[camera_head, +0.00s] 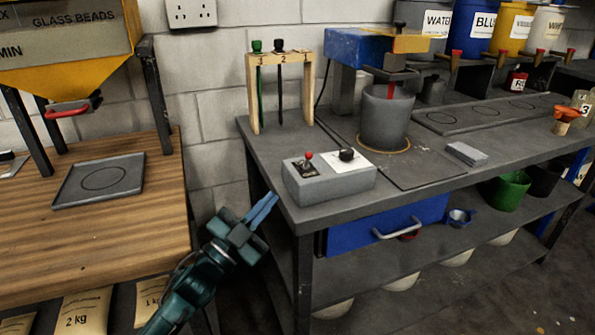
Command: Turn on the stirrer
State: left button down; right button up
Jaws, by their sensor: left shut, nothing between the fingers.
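The stirrer (375,48), with a blue and yellow head, stands at the back of the grey bench. A grey control box (330,182) sits at the bench's front left corner. It has a red-tipped toggle switch (308,160) and a black knob (347,155) on a white dial plate. My left gripper (264,207) is shut and empty, just left of the bench corner and below the control box, apart from both. My right gripper is not in view.
A wooden rack (254,95) with two hanging rods stands behind the box. A wooden table (95,230) with a grey tray (98,182) is at left. A blue drawer (345,236) is under the bench top. The floor gap between table and bench is narrow.

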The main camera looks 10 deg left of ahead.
aim_at(297, 179)
pick_arm(q)
jog(key=shift+s, duration=0.1)
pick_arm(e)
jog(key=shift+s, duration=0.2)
pick_arm(q)
jog(key=x, duration=1)
jog(key=shift+p, duration=0.35)
jog(key=shift+r+n+p, duration=0.2)
jog(key=shift+n+p, duration=0.2)
jog(key=shift+p, duration=0.3)
jog(key=shift+y, duration=0.4)
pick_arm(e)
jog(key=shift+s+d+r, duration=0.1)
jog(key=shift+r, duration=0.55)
